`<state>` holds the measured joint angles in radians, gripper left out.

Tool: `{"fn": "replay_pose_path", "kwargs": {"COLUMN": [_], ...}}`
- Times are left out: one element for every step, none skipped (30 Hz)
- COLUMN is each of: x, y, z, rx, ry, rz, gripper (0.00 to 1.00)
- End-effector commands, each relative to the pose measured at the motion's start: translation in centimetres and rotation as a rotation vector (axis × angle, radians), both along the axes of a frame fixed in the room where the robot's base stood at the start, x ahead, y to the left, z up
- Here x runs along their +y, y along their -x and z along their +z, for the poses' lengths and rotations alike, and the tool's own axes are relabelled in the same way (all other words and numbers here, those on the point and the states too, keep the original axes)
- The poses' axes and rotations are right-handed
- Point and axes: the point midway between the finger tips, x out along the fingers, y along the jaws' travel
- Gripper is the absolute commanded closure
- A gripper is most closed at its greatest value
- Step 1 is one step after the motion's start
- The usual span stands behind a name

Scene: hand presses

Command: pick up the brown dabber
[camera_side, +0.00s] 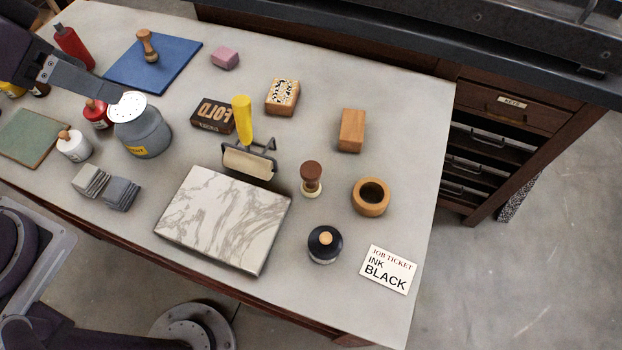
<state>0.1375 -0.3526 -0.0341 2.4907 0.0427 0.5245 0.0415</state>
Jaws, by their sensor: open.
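The brown dabber (311,178) stands upright on the grey table, right of centre. It has a dark brown round top, a narrow waist and a cream base. My gripper (88,80) reaches in from the upper left edge, far from the dabber. It is open, and nothing shows held in it. Its dark finger ends beside the white top of a grey can (144,135). Part of the gripper is cut off by the frame edge.
A wooden ring-shaped cup (370,196) stands right of the dabber, a black pot with a wooden knob (324,245) below it. A roller with a yellow handle (242,120) and a marble slab (225,220) lie to its left. A wooden block (351,131) stands above. The table's right edge is clear.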

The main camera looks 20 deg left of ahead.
Motion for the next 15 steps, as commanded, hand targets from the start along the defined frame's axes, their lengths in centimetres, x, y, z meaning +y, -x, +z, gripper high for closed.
{"fn": "replay_pose_path", "kwargs": {"x": [-1.9, -3.2, -5.0, -6.5, -8.0, -10.1, -11.6, -13.1, -15.0, -16.4, -17.6, -19.1, -19.9, -20.6, -21.2], "y": [-1.7, -2.7, -3.8, -4.4, -4.8, -5.0, -4.9, -4.7, -4.5, -4.4, -4.7, -5.3, -6.0, -6.6, -7.3], "z": [-2.3, -3.7, -5.7, -7.3, -8.9, -11.3, -13.2, -15.0, -17.3, -19.0, -20.5, -22.0, -22.7, -23.2, -23.7], "rx": [0.027, 0.028, 0.031, 0.035, 0.037, 0.043, 0.045, 0.046, 0.033, 0.013, -0.021, -0.086, -0.141, -0.195, -0.262], "ry": [-0.016, -0.021, -0.025, -0.025, -0.022, -0.016, -0.008, 0.005, 0.028, 0.051, 0.081, 0.125, 0.158, 0.189, 0.227], "rz": [-0.084, -0.138, -0.211, -0.264, -0.316, -0.389, -0.44, -0.486, -0.54, -0.571, -0.591, -0.602, -0.603, -0.6, -0.592], "gripper": [0.39, 0.39, 0.39, 0.39, 0.39, 0.39, 0.39, 0.39, 0.39, 0.39, 0.39, 0.39, 0.39, 0.39, 0.39]}}
